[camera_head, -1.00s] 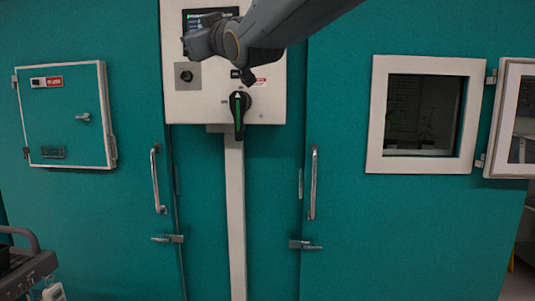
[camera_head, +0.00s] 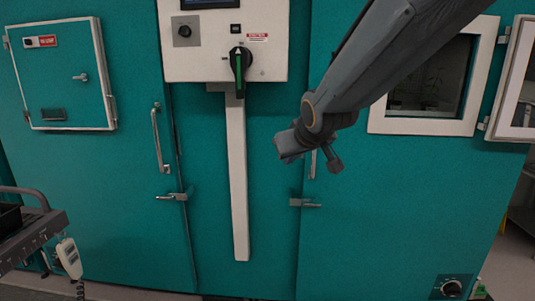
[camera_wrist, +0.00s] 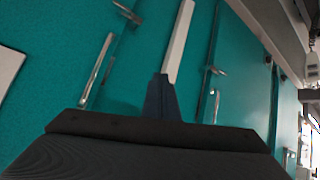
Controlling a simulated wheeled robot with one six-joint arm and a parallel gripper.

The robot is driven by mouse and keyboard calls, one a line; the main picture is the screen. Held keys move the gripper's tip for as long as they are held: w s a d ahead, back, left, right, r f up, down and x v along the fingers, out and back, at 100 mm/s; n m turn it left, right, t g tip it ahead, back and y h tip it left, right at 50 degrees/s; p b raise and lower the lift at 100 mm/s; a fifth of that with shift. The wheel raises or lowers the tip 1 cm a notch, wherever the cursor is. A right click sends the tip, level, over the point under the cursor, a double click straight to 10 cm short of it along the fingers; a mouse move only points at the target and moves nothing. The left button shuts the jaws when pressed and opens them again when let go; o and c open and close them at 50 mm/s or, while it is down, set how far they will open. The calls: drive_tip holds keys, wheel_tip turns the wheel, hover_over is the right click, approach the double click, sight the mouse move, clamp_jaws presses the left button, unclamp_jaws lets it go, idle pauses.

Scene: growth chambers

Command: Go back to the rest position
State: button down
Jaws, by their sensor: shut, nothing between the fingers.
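My gripper (camera_head: 334,160) hangs in front of the right teal chamber door (camera_head: 390,210) in the head view. Its fingers are small there and partly hidden by the wrist. In the wrist view the shut fingers (camera_wrist: 160,98) point at the teal front with nothing between them. My arm reaches in from the upper right of the head view and covers part of the right window. The gripper overlaps the right door handle (camera_head: 312,165) in the picture; I cannot tell the gap between them.
A white control box (camera_head: 210,60) with a black and green rotary switch (camera_head: 240,68) is above a pale vertical channel (camera_head: 236,180). The left door has a handle (camera_head: 160,140) and a small hatch (camera_head: 60,75). A grey cart (camera_head: 35,235) stands at the lower left. A window (camera_head: 395,125) is at right.

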drive_tip(key=s+d+f+m+g, duration=0.1)
drive_tip(key=s+d+f+g, duration=0.2)
drive_tip(key=s+f, duration=0.4)
drive_tip(key=s+d+f+m+g+h, duration=0.1)
drive_tip(key=s+d+f+m+g, duration=0.1)
drive_tip(key=s+d+f, duration=0.4)
drive_tip(key=s+d+f+m+g+h, duration=0.1)
drive_tip(key=s+d+f+g, duration=0.3)
drive_tip(key=s+f, duration=0.4)
drive_tip(key=s+m, duration=0.1)
drive_tip(key=s, duration=0.2)
drive_tip(key=shift+d, duration=0.3)
idle(2.0)
